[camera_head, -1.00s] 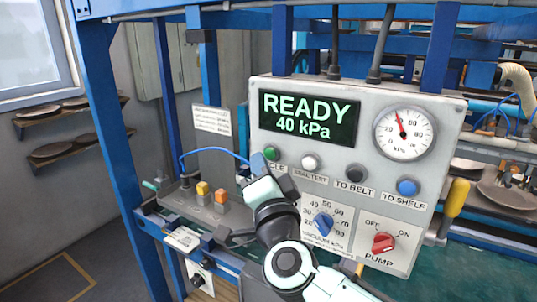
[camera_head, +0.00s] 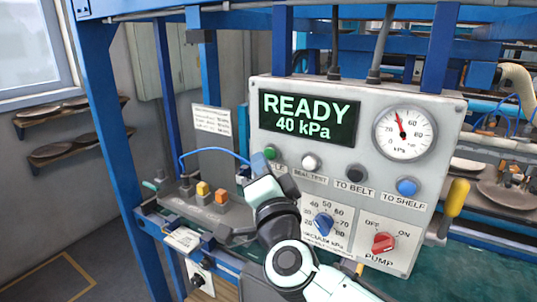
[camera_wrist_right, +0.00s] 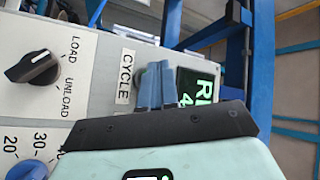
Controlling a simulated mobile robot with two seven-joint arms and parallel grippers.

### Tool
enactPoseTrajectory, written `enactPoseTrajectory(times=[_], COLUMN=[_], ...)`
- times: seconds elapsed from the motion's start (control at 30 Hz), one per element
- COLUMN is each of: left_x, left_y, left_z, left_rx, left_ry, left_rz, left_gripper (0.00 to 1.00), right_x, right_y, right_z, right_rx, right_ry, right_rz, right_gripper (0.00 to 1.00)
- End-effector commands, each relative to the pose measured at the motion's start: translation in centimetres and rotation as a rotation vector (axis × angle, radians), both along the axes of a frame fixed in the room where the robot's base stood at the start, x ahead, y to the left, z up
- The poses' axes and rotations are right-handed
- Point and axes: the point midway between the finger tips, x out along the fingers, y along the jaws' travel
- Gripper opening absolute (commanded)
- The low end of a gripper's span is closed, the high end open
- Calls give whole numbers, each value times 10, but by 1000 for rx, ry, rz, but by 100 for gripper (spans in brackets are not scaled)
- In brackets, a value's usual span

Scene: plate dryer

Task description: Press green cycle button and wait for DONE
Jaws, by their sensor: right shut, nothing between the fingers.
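The control panel's display (camera_head: 309,118) reads READY 40 kPa. The green cycle button (camera_head: 270,152) sits below the display's left corner, partly in view. My right gripper (camera_head: 258,162) is shut and empty, with its blue fingertips just left of and below the green button in the head view. I cannot tell whether they touch it. In the right wrist view, the shut fingers (camera_wrist_right: 157,85) point at the panel beside the CYCLE label (camera_wrist_right: 125,77) and hide the button. My left gripper is not in view.
A white button (camera_head: 310,162), a black button (camera_head: 355,173) and a blue button (camera_head: 406,187) continue the row. Below are the blue vacuum knob (camera_head: 323,223) and red pump switch (camera_head: 383,242). The gauge (camera_head: 404,133) stands upper right. A yellow handle (camera_head: 456,200) is beside the panel.

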Motion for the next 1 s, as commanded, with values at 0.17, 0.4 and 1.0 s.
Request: enactPoseTrajectory(times=[0.17, 0.4, 1.0], left_x=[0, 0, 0], left_y=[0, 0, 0], left_z=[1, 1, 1], left_rx=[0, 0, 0], left_ry=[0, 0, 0], left_rz=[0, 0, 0], left_gripper=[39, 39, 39], right_x=[5, 5, 10], right_y=[-3, -3, -6], right_z=[0, 0, 0], right_rx=[-1, -1, -1], right_ry=[0, 0, 0], right_rz=[0, 1, 0], right_gripper=[0, 0, 0])
